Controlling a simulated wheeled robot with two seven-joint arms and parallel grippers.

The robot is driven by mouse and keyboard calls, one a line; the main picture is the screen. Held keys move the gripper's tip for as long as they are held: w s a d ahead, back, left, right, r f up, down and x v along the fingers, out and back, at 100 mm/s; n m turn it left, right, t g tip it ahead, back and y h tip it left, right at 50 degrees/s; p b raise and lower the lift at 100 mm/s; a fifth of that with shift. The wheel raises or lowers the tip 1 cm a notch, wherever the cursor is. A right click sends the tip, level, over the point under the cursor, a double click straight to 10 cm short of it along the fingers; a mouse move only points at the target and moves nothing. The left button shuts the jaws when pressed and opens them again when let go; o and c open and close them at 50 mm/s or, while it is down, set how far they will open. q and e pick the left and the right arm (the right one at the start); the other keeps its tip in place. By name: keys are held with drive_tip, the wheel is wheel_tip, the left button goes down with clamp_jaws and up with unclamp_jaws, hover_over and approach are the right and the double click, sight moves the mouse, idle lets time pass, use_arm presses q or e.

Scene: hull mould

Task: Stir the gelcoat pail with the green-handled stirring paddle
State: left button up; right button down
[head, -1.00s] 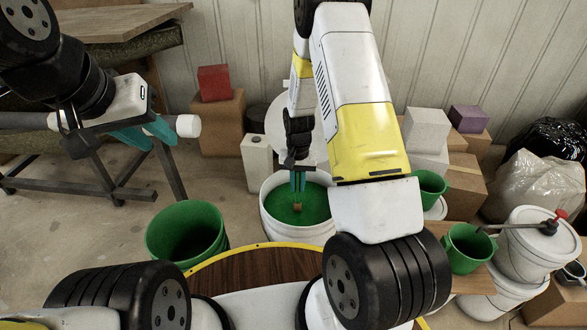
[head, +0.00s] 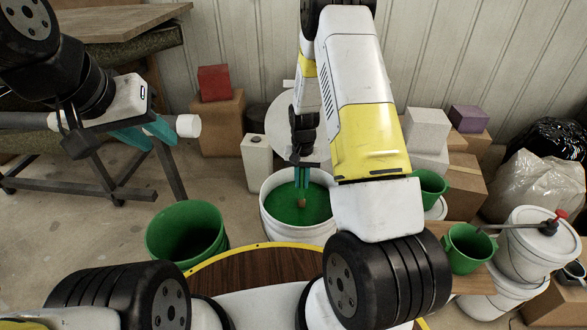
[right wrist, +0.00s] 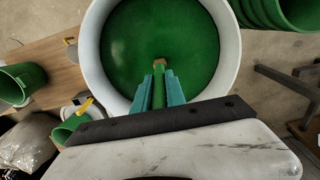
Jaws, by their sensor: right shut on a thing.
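The gelcoat pail (head: 268,222) is a white bucket of green liquid on the floor, ahead of me. My right gripper (head: 301,188) points down over it, shut on the stirring paddle (right wrist: 159,68). The paddle's green handle is between the teal fingers, and a small brown part shows at its end, over or at the green surface. How deep the paddle reaches cannot be told. In the right wrist view the pail (right wrist: 91,45) surrounds the fingertips (right wrist: 159,88). My left gripper (head: 148,134) is at the left, its teal fingers apart and empty, away from the pail.
An empty-looking green bucket (head: 186,232) stands left of the pail. Green cups (head: 468,248) and a lidded white bucket (head: 528,245) are at the right. A white jug (head: 257,163) and a box (head: 218,125) stand behind. A trestle (head: 85,170) is at the left.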

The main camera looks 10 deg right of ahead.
drive_tip(key=shift+r, duration=7.15)
drive_tip(key=shift+r, duration=2.4)
